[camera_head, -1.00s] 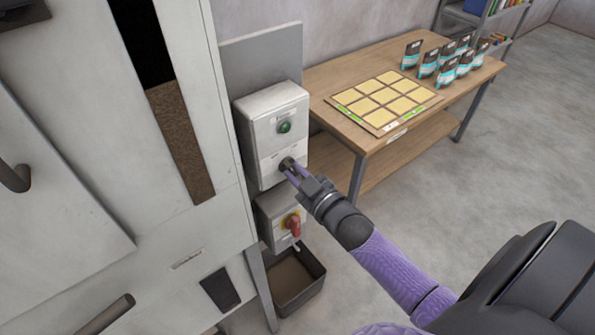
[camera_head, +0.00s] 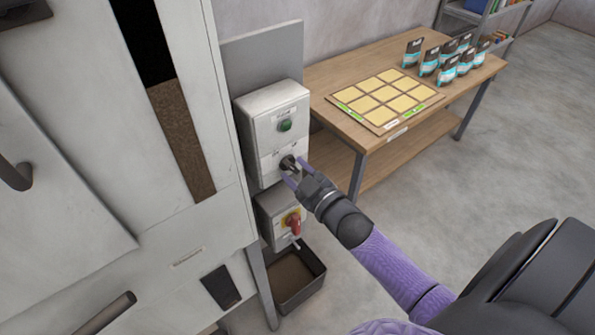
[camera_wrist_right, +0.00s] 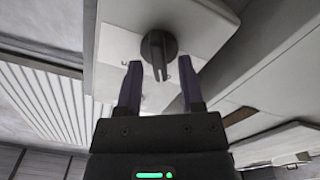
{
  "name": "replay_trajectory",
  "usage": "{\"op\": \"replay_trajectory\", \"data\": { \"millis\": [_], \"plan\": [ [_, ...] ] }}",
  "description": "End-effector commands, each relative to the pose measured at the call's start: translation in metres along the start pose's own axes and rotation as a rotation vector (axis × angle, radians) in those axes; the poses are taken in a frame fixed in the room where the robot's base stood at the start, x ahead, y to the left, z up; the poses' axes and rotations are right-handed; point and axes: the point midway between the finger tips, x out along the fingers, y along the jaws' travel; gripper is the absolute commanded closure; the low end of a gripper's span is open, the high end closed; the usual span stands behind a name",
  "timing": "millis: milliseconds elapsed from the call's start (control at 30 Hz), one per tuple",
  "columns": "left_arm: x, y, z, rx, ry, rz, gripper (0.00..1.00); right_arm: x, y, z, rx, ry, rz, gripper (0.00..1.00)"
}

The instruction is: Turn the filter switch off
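The filter switch is a black rotary knob (camera_head: 289,163) on the lower front of a white control box (camera_head: 262,176), below a green lamp (camera_head: 285,125). In the right wrist view the knob (camera_wrist_right: 158,48) has a raised bar handle that points down the picture, toward my gripper. My right gripper (camera_head: 294,174) is at the knob, with its two purple-grey fingers spread. In the right wrist view the fingertips (camera_wrist_right: 160,68) stand on either side of the bar with clear gaps, not touching it. My left gripper is not in view.
A red rotary switch on a yellow plate (camera_head: 293,223) sits on a smaller box just below. A dark bin (camera_head: 300,298) stands beneath. A large white machine (camera_head: 95,170) fills the left. A wooden table (camera_head: 330,82) with a yellow-squared board (camera_head: 388,98) and several bags (camera_head: 447,70) stands behind.

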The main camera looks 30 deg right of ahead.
Motion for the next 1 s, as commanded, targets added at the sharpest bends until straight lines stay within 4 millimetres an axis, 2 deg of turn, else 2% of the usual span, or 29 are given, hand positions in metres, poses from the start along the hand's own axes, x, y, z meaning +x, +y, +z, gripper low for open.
{"op": "replay_trajectory", "data": {
  "millis": [333,433,600,700,800,1000],
  "plan": [
    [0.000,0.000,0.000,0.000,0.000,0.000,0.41,-0.005,0.000,0.000,0.001,-0.001,-0.001,0.46],
    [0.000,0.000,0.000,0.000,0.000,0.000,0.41,-0.022,-0.001,0.001,0.001,-0.003,-0.001,0.46],
    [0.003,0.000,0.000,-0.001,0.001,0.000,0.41,-0.066,-0.001,0.002,0.001,-0.004,-0.002,0.46],
    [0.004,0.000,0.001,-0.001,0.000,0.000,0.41,-0.086,-0.001,0.002,0.002,-0.003,-0.001,0.46],
    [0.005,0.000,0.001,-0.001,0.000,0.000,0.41,-0.097,0.000,0.001,0.001,-0.001,0.000,0.46],
    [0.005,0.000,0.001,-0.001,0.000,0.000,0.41,-0.100,0.000,0.000,0.001,0.001,0.000,0.46]
  ]
}}
